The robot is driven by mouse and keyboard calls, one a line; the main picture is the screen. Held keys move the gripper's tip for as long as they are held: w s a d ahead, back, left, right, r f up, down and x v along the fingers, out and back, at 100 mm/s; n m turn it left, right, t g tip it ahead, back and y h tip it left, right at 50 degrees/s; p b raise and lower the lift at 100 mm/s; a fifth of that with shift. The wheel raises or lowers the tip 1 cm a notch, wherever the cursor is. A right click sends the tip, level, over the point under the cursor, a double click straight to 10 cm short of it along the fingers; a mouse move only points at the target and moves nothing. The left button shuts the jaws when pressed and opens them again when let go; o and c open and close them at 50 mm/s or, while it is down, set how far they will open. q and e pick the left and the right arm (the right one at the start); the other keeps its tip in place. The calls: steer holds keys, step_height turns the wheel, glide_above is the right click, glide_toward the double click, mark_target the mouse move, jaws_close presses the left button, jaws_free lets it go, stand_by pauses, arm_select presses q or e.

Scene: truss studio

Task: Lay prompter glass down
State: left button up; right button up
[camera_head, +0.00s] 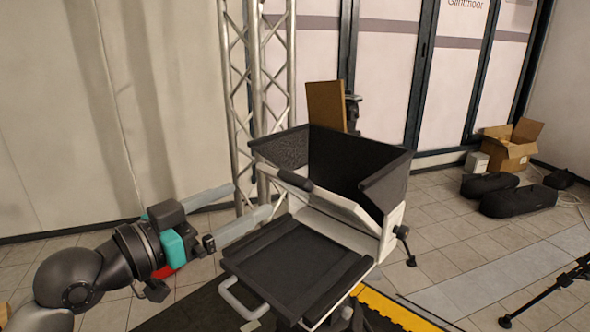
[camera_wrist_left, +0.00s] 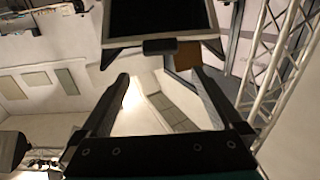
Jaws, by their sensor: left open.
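The prompter rig stands in the middle of the head view. Its black hood (camera_head: 385,185) is open toward me. A tilted light-edged frame, which looks like the prompter glass (camera_head: 338,207), stands at the hood's mouth, with a dark grip (camera_head: 295,180) on its upper edge. How much of the pane shows is hard to tell. My left gripper (camera_head: 252,199) is open and empty, left of the frame and apart from it. In the left wrist view, the grip (camera_wrist_left: 160,46) lies ahead between the open fingers (camera_wrist_left: 160,75), below a dark panel. My right gripper is not in view.
A flat black panel (camera_head: 295,268) with a pale handle (camera_head: 240,302) lies in front of the hood. A metal truss (camera_head: 275,75) rises close behind my left gripper. Black bags (camera_head: 518,200) and a cardboard box (camera_head: 510,150) lie at right. Tripod legs (camera_head: 555,285) stand lower right.

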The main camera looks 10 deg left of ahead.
mark_target(290, 178)
arm_select(q)
steer(key=p+x, duration=0.3)
steer(key=x, duration=0.8)
steer(key=shift+w+d, duration=0.15)
steer(key=shift+w, duration=0.05)
steer(key=shift+w+d, duration=0.35)
steer(key=shift+w, duration=0.15)
jaws_close()
